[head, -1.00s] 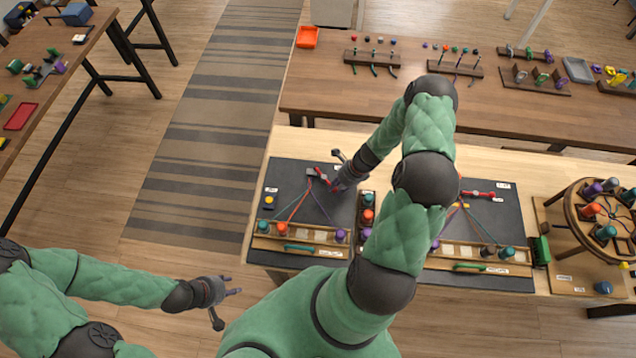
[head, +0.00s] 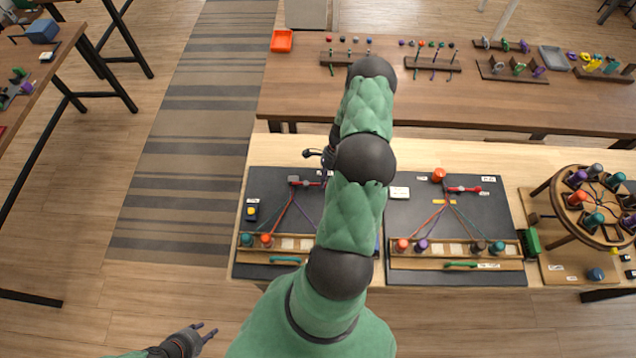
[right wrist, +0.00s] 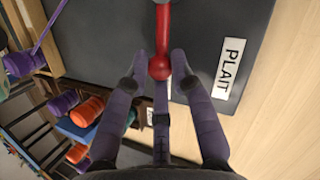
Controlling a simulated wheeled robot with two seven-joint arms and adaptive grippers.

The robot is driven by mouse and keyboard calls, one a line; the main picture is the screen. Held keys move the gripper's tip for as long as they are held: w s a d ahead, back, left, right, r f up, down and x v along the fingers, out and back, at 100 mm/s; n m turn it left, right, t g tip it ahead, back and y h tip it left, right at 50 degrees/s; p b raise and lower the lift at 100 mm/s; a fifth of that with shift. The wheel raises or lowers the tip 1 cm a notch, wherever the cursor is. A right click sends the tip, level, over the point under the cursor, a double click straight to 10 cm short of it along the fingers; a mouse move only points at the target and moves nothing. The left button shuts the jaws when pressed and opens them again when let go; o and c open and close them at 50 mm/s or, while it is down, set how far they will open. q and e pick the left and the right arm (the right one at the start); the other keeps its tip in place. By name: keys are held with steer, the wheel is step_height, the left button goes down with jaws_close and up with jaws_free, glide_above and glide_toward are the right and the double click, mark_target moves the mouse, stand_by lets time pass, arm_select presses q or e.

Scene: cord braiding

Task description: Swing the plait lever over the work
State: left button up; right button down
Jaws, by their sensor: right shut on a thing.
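The plait lever (head: 311,184) is a short red bar at the top of the left work board, lying roughly level in the head view. In the right wrist view, its red ball knob (right wrist: 159,69) sits between the fingers of my right gripper (right wrist: 158,60), which is shut on it; the PLAIT label (right wrist: 231,67) is beside it. In the head view my right arm hides most of this gripper. The cords (head: 287,211) run from the lever's base down to the spool rail (head: 290,257). My left gripper (head: 207,334) is open and empty, low at the left, away from the table.
A second board with its own red lever (head: 464,189) and cords lies to the right. A round wooden spool stand (head: 566,212) is at the far right. A rear table (head: 350,100) carries racks and an orange tray (head: 282,41). My right arm covers the middle.

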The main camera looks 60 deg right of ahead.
steer(key=shift+w+d+r+n, duration=0.15)
steer(key=shift+w+d+n, duration=0.1)
steer(key=shift+n, duration=0.05)
steer(key=c, duration=1.1)
jaws_free()
steer(key=shift+o, duration=0.2)
steer(key=shift+a, duration=0.15)
steer(key=shift+d+r, duration=0.15)
steer(key=shift+d, duration=0.05)
steer(key=v, duration=1.1)
steer(key=shift+r, duration=0.25)
steer(key=shift+w, duration=0.15)
